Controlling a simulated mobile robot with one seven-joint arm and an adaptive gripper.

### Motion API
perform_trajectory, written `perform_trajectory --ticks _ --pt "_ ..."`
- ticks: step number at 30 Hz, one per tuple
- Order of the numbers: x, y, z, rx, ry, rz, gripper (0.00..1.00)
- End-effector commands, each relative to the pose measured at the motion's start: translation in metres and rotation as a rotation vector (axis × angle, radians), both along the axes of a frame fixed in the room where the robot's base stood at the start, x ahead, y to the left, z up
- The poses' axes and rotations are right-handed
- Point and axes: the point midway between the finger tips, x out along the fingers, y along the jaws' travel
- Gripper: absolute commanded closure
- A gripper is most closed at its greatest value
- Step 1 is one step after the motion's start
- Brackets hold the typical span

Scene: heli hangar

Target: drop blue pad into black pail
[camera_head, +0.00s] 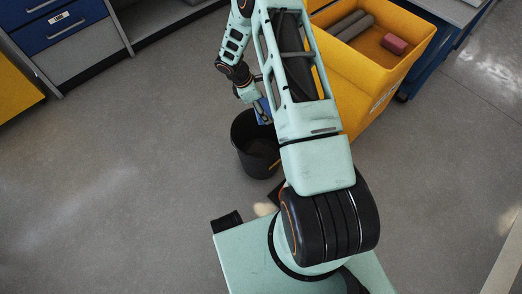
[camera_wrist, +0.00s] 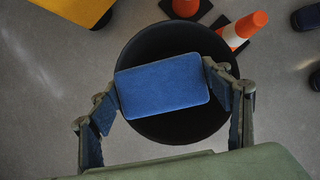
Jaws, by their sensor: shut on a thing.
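The blue pad (camera_wrist: 163,86) is a flat rectangle with rounded corners, held between the two fingers of my gripper (camera_wrist: 165,90) in the wrist view. The black pail (camera_wrist: 150,38) lies behind the pad in that view, and the pad covers the middle of its opening. In the head view my gripper (camera_head: 261,108) is at the pail's upper rim, with a small part of the blue pad (camera_head: 264,107) showing. The black pail (camera_head: 258,160) stands upright on the floor there. My arm hides part of the pail's right side.
A yellow bin (camera_head: 352,95) with grey rolls (camera_head: 350,25) and a reddish block (camera_head: 395,43) stands right of the pail. Orange-and-white cones (camera_wrist: 242,28) are beside the pail. Blue-and-grey cabinets (camera_head: 65,35) line the back left. The floor at left is clear.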

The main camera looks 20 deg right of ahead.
Motion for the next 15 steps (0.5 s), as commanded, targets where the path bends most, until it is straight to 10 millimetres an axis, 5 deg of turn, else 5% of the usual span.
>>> perform_trajectory --ticks 9,15 --pt "-0.001 0.0 -0.041 0.0 0.001 -0.003 0.51" --pt "0.0 0.0 -0.051 0.0 0.001 -0.001 0.51"
